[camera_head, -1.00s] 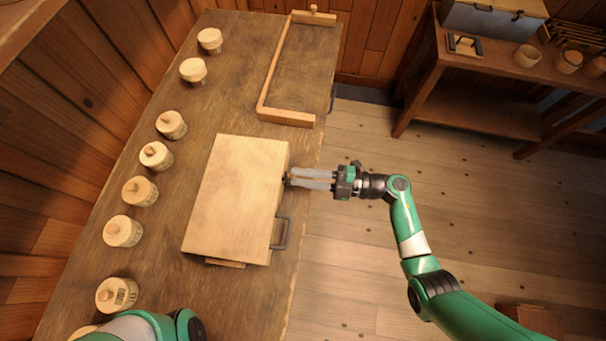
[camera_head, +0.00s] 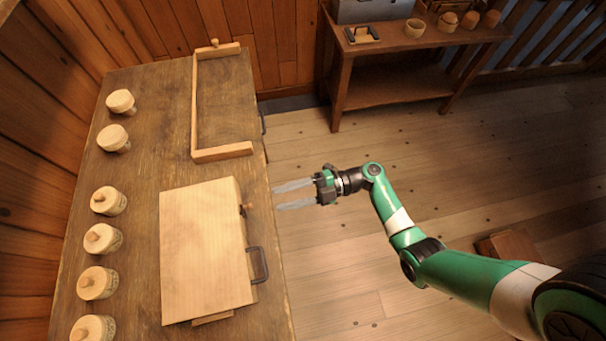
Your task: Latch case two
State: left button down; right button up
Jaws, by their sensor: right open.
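The case (camera_head: 203,250) is a pale wooden box lying closed on the bench. Its right side carries a small dark latch (camera_head: 246,210) and a dark metal handle (camera_head: 259,264). The latch is too small to tell how it is set. My right gripper (camera_head: 277,196) is open and empty. Its fingers point left at the latch side, a short gap to the right of the latch, over the bench's right edge. My left gripper is not in view.
Several wooden lidded pots (camera_head: 98,283) stand along the left of the bench (camera_head: 140,160). A wooden frame (camera_head: 222,153) lies behind the case. A side table (camera_head: 400,90) with cups stands at the back right. Bare floor lies right of the bench.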

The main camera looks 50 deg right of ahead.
jog(key=v, duration=0.4)
jog(key=shift+s+d, duration=0.2)
jog(key=shift+d, duration=0.1)
